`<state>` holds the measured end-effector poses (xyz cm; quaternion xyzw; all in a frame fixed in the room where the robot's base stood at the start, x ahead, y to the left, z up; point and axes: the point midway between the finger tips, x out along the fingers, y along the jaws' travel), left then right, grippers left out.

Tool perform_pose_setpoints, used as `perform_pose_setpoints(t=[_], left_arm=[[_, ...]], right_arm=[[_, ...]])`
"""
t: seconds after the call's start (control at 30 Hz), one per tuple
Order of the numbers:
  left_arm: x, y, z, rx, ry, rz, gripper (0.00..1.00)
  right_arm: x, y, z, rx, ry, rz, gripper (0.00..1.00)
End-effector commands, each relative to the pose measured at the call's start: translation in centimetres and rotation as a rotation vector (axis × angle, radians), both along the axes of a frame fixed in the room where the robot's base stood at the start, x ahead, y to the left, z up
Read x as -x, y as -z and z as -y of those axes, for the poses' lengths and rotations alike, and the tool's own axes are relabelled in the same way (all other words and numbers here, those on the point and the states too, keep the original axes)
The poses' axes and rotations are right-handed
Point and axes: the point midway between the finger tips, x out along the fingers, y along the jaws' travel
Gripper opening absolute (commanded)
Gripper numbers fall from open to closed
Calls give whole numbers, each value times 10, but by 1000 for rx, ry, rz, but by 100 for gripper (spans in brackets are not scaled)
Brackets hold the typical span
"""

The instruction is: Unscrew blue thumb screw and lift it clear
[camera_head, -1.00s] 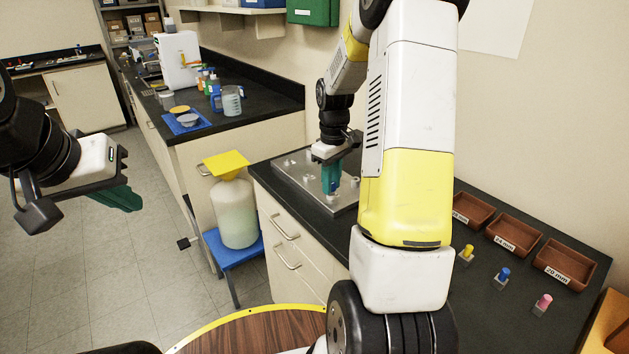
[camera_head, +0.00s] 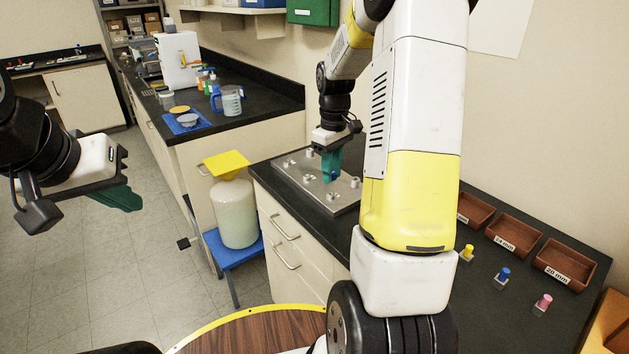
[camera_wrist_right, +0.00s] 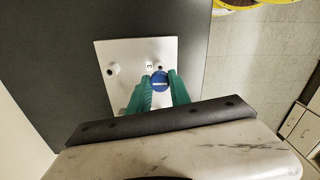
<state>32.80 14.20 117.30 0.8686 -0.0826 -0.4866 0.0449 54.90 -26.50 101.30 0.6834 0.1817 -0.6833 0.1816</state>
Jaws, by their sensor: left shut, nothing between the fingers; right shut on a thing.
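The blue thumb screw (camera_wrist_right: 159,79) is between the teal fingers of my right gripper (camera_head: 332,170), with its round slotted head facing the wrist camera. My right gripper is shut on it. In the head view a bit of the blue screw (camera_head: 333,178) shows below the fingertips, above the grey metal plate (camera_head: 296,176), with a visible gap to the short posts beneath. The plate also shows in the right wrist view (camera_wrist_right: 128,54). My left gripper (camera_head: 122,199) is shut and empty, out over the floor at the left.
Several posts stand on the plate. To the right on the black counter are trays labelled by size (camera_head: 515,237) and yellow, blue (camera_head: 503,273) and pink (camera_head: 544,300) screws in small holders. A large bottle (camera_head: 236,213) stands on a blue stool left of the counter.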

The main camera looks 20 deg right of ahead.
Motion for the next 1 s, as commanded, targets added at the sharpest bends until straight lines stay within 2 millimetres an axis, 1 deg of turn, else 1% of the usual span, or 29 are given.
perform_pose_setpoints(t=[0.27, 0.7, 0.83, 1.0], left_arm=[[0, 0, 0, 0, 0, 0, 0], [0, 0, 0, 0, 0, 0, 0], [0, 0, 0, 0, 0, 0, 0], [0, 0, 0, 0, 0, 0, 0]], right_arm=[[0, -2, 0, 0, 0, 0, 0], [-1, -43, 0, 0, 0, 1, 0], [0, -49, 0, 0, 0, 1, 0], [0, -50, 0, 0, 0, 0, 0]])
